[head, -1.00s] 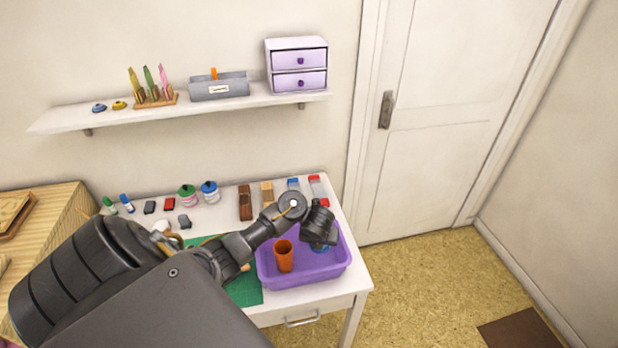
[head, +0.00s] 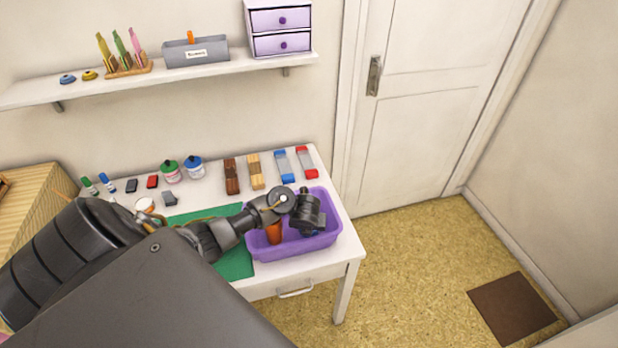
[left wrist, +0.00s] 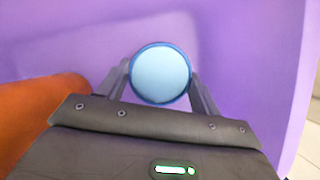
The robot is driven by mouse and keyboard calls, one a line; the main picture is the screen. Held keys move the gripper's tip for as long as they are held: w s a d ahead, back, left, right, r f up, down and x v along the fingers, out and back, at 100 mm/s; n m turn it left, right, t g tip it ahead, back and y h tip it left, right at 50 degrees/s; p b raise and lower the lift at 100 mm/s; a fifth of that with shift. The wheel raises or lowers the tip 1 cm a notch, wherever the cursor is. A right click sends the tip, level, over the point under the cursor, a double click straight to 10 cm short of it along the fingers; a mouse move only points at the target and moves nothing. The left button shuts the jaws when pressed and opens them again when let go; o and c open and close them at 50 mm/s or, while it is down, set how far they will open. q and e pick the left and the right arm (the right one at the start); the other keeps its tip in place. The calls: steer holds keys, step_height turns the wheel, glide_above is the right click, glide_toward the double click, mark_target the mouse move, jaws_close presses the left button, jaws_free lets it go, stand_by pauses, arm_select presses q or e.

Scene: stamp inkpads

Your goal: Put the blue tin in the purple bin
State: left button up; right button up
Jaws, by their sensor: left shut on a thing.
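The purple bin (head: 265,249) stands on the white table near its front right corner. My left gripper (left wrist: 160,88) is over the bin and points down into it. In the left wrist view it is shut on a round blue tin (left wrist: 161,73), with a finger at each side. Purple bin surface (left wrist: 240,40) fills the view around the tin. In the head view, my left gripper (head: 307,228) hides most of the tin. I cannot tell whether the tin touches the bin floor. My right gripper is not in view.
An orange cup (head: 274,233) stands in the bin, left of my gripper; it also shows in the left wrist view (left wrist: 50,105). Behind the bin are wooden blocks (head: 255,170), stamps and ink bottles (head: 195,168). A green mat (head: 235,262) lies to the left.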

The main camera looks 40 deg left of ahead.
arm_select(q)
steer(key=shift+f, duration=0.15)
steer(key=o, duration=1.3)
steer(key=shift+c, duration=0.2)
steer(key=shift+r, duration=0.45)
steer(key=p+v, duration=0.7)
steer(key=v, duration=0.4)
steer(key=shift+r, duration=0.25)
steer(key=shift+s, duration=0.1)
